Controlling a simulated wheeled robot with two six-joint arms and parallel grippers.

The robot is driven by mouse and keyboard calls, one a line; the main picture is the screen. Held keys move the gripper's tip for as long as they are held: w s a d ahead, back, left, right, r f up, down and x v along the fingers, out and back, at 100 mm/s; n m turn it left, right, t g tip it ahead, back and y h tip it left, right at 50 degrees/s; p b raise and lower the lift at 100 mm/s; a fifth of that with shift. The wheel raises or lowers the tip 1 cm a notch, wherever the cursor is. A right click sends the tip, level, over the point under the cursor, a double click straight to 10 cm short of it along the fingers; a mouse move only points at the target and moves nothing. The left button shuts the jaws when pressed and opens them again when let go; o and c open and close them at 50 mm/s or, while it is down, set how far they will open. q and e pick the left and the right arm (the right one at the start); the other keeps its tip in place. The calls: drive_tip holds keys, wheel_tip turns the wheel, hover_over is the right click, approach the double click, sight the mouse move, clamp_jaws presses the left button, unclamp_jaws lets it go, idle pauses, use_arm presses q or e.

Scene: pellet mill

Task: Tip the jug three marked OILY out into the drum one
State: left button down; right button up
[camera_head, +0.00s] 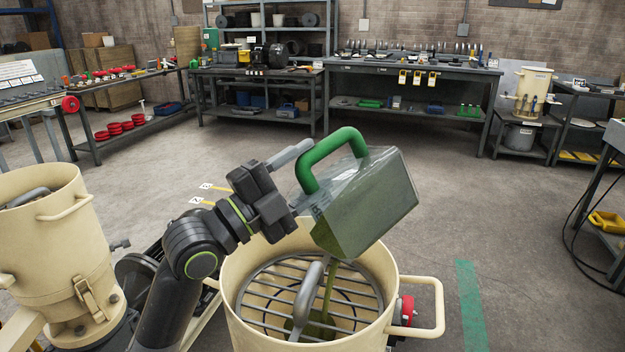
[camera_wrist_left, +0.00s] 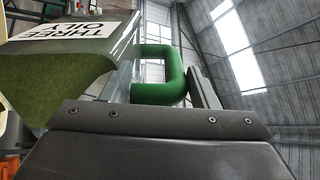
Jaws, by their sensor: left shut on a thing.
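The jug (camera_head: 365,203) is a translucent grey-green box with a green handle (camera_head: 335,147). In the left wrist view its label reads THREE OILY (camera_wrist_left: 66,31), and green contents show through its wall. My left gripper (camera_head: 303,178) is shut on the handle and holds the jug steeply tilted above the cream drum (camera_head: 232,279) in front. A thin green stream (camera_head: 328,287) falls from the jug into this drum. Green material (camera_head: 318,329) shows at the barred grate inside. No number shows on the drum. My right gripper is out of view.
Another cream drum (camera_head: 55,240) stands at the left. The front drum has a grey bar (camera_head: 308,290) across its grate and a handle (camera_head: 437,305) jutting right. Workbenches (camera_head: 410,70) line the back wall. The floor between is clear.

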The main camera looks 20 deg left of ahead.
use_arm(q)
drive_tip(key=shift+s+a+f+t+h+b, duration=0.3)
drive_tip(key=shift+s+a+t+h+b, duration=0.35)
drive_tip(key=shift+b, duration=0.7)
drive_tip(key=shift+s+a+f+h+b, duration=0.15)
drive_tip(key=shift+s+h+b, duration=0.2)
drive_tip(key=shift+b, duration=0.3)
drive_tip(key=shift+s+a+f+t+h+b, duration=0.2)
drive_tip(key=shift+s+a+t+h+b, duration=0.3)
drive_tip(key=shift+b, duration=0.4)
drive_tip(key=shift+s+a+f+t+h+b, duration=0.25)
drive_tip(key=shift+s+t+b, duration=0.3)
drive_tip(key=shift+s+b, duration=0.3)
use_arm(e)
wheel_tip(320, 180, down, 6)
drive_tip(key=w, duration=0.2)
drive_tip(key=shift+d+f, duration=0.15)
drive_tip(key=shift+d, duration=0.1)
use_arm(q)
drive_tip(key=shift+w+r, duration=0.1)
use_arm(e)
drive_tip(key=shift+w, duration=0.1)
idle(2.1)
